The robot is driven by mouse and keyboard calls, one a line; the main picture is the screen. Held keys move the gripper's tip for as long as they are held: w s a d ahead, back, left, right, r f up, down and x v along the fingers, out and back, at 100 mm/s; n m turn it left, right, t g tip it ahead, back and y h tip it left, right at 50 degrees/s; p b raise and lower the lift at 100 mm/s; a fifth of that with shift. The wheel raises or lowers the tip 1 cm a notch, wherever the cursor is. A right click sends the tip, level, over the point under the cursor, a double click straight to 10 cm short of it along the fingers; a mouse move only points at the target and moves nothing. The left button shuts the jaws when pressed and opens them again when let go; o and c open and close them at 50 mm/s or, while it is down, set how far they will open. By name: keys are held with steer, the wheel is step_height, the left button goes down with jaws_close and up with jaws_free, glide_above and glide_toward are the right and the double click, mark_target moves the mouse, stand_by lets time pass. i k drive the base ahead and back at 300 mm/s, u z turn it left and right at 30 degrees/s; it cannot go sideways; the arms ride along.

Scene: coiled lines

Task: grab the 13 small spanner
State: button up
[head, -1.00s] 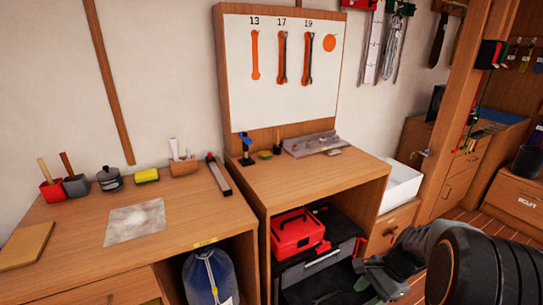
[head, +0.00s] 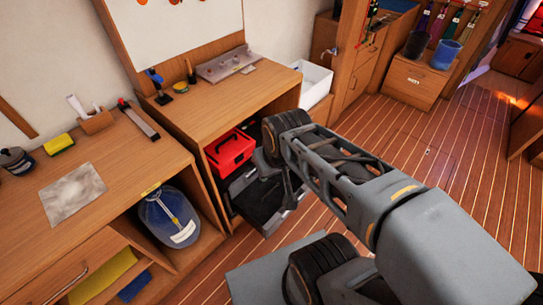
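The white tool board (head: 185,35) is cut off by the top edge of the head view; only the lower tips of its orange tool outlines show. I cannot make out the small 13 spanner in this view. A second ago, the place under 13 looked plain orange, while dark spanners hung under 17 and 19. My gripper (head: 290,193) hangs at the far end of my arm, in front of the open bench bay and to the right of the red toolbox (head: 230,150). Its fingers are small and partly hidden, so I cannot tell whether they are open.
The right bench (head: 215,100) carries a grey tray (head: 232,66) with small parts. A white bin (head: 315,82) stands beside it. A dark open drawer (head: 255,200) is under the toolbox. The left bench holds a sponge (head: 59,144). Wooden floor (head: 440,150) is clear at right.

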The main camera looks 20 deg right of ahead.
mark_target(270, 191)
steer(key=u, duration=2.75)
steer(key=k, duration=1.7)
steer(key=z, duration=1.95)
steer(key=i, duration=1)
steer(key=u, duration=0.05)
